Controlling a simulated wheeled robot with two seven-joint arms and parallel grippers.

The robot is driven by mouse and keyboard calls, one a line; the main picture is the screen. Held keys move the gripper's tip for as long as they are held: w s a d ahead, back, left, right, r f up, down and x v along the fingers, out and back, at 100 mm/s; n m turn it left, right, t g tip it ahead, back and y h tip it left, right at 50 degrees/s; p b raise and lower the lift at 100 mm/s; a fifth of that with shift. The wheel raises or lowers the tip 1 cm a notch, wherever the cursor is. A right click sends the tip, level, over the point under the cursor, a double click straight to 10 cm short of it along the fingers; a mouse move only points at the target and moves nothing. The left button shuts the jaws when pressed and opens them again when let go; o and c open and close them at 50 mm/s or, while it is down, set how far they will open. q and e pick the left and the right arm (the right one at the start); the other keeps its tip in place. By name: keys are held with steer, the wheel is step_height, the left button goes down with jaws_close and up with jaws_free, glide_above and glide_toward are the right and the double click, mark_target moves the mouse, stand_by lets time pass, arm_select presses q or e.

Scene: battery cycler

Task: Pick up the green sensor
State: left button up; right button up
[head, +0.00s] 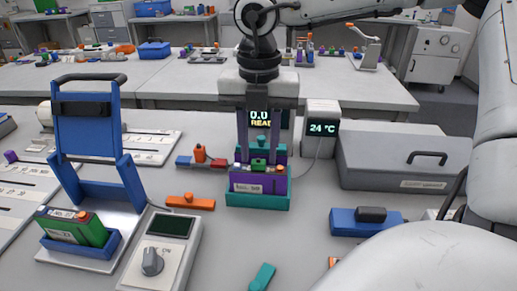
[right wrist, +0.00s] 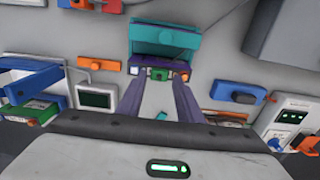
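A small green block with a dark knob (head: 258,165), which looks like the green sensor, sits on top of a purple battery (head: 262,184). The battery stands in a teal holder (head: 258,202). In the right wrist view the green block (right wrist: 160,74) shows between the fingertips. My right gripper (head: 261,160) points down from above, its two fingers on either side of the block with visible gaps, so it looks open. In the right wrist view the gripper (right wrist: 164,76) is also spread. Whether a fingertip touches the battery, I cannot tell. My left gripper is not in view.
A display reading 24 °C (head: 322,127) stands behind right, beside a grey case (head: 405,160). A blue stand (head: 85,125) and a green battery (head: 75,227) in a blue cradle are at left. A meter (head: 160,252), orange piece (head: 190,202) and blue block (head: 365,222) lie around.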

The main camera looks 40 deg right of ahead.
steer(key=shift+w+f, duration=0.1)
steer(key=shift+f, duration=0.8)
steer(key=shift+c, duration=0.5)
jaws_close()
steer(key=shift+r, duration=0.2)
